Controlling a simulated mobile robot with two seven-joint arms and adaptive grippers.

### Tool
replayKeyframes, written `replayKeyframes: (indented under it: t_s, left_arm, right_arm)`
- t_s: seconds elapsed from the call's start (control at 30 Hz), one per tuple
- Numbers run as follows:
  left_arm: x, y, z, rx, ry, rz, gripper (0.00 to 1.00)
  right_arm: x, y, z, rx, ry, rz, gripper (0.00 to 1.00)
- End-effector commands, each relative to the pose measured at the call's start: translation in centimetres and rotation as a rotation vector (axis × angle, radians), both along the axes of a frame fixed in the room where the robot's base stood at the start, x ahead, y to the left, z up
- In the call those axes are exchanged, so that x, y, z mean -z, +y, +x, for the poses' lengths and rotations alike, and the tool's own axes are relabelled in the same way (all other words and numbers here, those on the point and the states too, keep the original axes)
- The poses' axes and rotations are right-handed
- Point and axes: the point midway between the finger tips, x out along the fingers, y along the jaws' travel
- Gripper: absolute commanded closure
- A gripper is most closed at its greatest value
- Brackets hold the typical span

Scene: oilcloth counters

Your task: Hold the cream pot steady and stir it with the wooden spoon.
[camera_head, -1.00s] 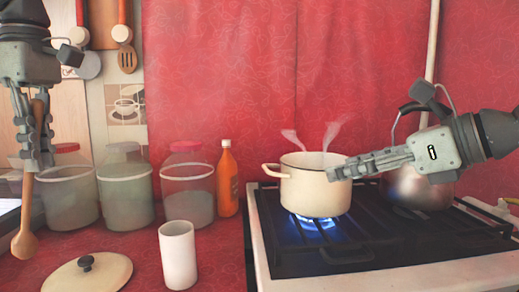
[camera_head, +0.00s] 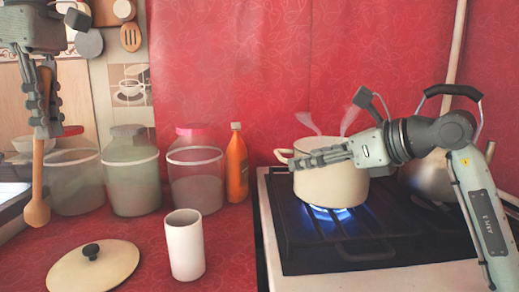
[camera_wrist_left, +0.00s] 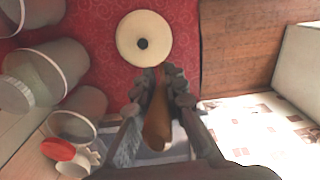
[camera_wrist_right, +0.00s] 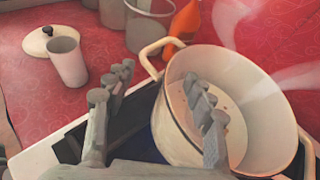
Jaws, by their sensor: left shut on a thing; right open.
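The cream pot (camera_head: 335,187) stands on a lit burner with steam rising; its left side handle (camera_head: 283,155) shows. My right gripper (camera_head: 298,161) is open at rim height, across the pot's near side. In the right wrist view one finger overlaps the pot (camera_wrist_right: 258,95) and the other is outside it; I cannot tell whether they touch it. My left gripper (camera_head: 44,135) is shut on the wooden spoon (camera_head: 37,212), which hangs bowl down at the far left, well away from the pot. The spoon also shows in the left wrist view (camera_wrist_left: 157,125).
A white cup (camera_head: 185,248) and a cream lid (camera_head: 112,268) with a dark knob are on the red counter. Several jars (camera_head: 130,185) and an orange bottle (camera_head: 236,165) stand behind. A kettle (camera_head: 432,177) is on the stove (camera_head: 300,245), right of the pot.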

Motion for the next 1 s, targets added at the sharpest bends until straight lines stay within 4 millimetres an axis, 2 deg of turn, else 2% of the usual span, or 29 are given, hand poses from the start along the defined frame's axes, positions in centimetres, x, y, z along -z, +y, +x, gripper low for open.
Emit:
replayKeyframes:
  t_s: [0.13,0.47,0.9,1.0]
  left_arm:
    - [-0.11,-0.01,0.0,0.0,0.0,0.0,1.0]
    - [-0.11,0.0,0.0,0.0,0.0,0.0,1.0]
    - [-0.11,0.0,0.0,0.0,0.0,0.0,1.0]
    - [-0.1,0.0,0.0,0.0,0.0,0.0,1.0]
  right_arm:
    - [0.45,0.83,0.76,-0.001,0.0,0.0,0.46]
    - [0.6,1.0,1.01,0.0,-0.001,-0.001,0.46]
    - [0.65,0.95,1.02,0.001,0.001,-0.002,0.99]
    - [0.7,0.98,1.0,0.001,0.001,-0.003,1.0]
